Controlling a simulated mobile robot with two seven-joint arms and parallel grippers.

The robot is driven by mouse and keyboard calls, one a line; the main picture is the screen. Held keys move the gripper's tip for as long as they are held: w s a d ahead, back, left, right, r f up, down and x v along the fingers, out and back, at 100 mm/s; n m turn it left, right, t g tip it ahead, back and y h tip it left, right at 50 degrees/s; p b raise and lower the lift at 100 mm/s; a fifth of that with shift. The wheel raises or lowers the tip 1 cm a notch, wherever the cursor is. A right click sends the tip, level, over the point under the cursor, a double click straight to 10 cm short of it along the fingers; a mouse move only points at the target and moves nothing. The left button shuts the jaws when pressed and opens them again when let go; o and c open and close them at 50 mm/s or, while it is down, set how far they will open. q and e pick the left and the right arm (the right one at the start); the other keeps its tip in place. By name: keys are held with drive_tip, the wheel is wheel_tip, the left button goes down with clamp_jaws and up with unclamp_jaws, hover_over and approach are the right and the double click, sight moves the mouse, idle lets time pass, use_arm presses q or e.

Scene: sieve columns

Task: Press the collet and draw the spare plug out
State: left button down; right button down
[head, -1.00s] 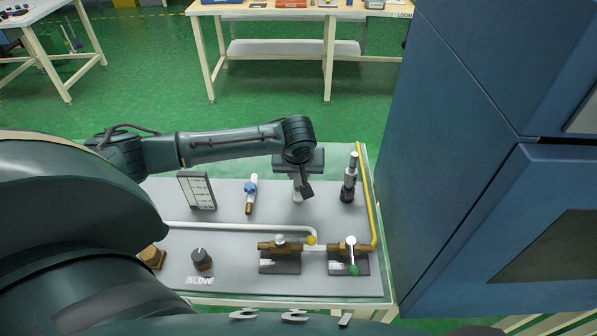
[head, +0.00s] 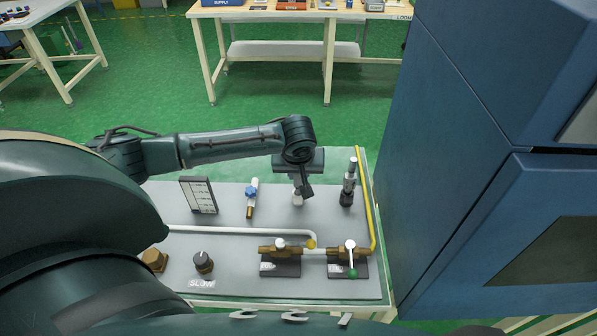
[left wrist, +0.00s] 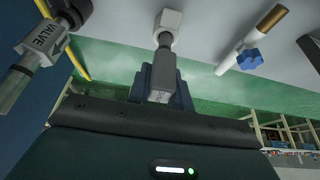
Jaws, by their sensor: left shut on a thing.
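My left gripper (head: 301,190) points down at the back middle of the grey panel (head: 230,245). In the left wrist view its dark fingers (left wrist: 160,86) are shut around a light grey, block-like piece (left wrist: 162,72). Just beyond that piece is a pale fitting (left wrist: 168,19) on the panel, which also shows under the gripper in the head view (head: 297,200). The grey piece lines up with the fitting; I cannot tell whether it is the spare plug or how deep it sits. No separate collet can be made out. My right gripper is not in view.
A blue-handled valve (head: 252,191) and a small sign (head: 198,195) are left of the gripper. A dark upright valve (head: 348,186) and a yellow tube (head: 365,200) are right. Brass valves (head: 281,250) stand in front. A blue cabinet (head: 470,170) borders the right side.

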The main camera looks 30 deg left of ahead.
use_arm(q)
drive_tip(key=shift+r, duration=2.4)
